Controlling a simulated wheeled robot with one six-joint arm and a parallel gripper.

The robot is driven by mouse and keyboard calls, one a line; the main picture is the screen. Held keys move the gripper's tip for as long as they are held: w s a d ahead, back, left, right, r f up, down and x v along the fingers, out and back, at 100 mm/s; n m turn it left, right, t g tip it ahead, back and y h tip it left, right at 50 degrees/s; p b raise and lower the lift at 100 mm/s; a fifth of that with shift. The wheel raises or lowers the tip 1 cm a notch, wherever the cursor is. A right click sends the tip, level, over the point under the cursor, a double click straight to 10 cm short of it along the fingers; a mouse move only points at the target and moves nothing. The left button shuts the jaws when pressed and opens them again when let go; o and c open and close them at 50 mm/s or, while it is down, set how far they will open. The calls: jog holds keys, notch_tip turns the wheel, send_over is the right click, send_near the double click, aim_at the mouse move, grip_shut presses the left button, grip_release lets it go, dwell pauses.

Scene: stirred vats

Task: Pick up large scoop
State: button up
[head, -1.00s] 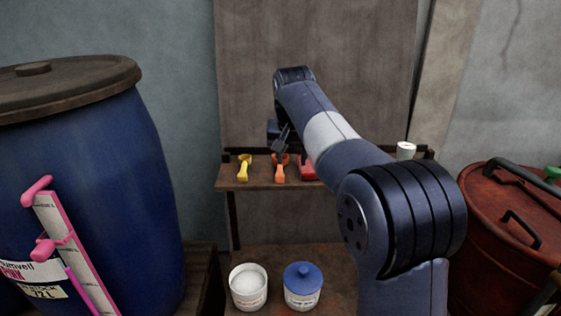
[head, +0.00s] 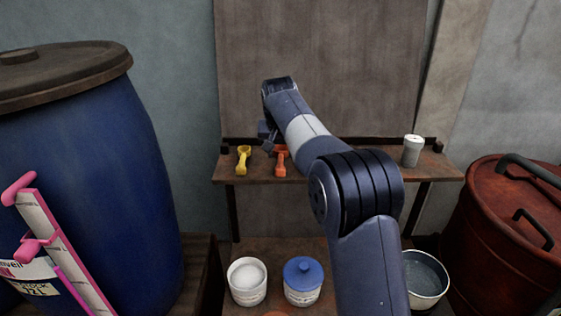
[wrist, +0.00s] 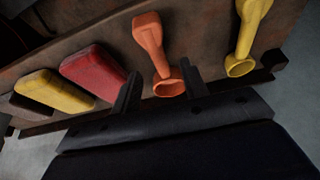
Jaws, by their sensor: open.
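An orange scoop (head: 281,161) and a yellow scoop (head: 243,159) lie on the wooden shelf, side by side; which is larger is hard to tell. In the wrist view, the orange scoop (wrist: 152,45) has its bowl between the two finger outlines. The yellow scoop (wrist: 247,35) lies to its right. My gripper (wrist: 160,68) is open and empty, with its fingers either side of the orange scoop's bowl. I cannot tell whether they touch it. In the head view my gripper (head: 270,146) is small and dark, beside the orange scoop's far end.
A red block (wrist: 94,74) and a yellow block (wrist: 56,91) lie left of the orange scoop in the wrist view. Below are an open white tub (head: 247,283), a blue-lidded tub (head: 303,284) and a bucket (head: 425,280).

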aim_at(280, 158)
jog(key=shift+x, duration=1.55)
jog(key=shift+c, duration=0.2)
grip_shut()
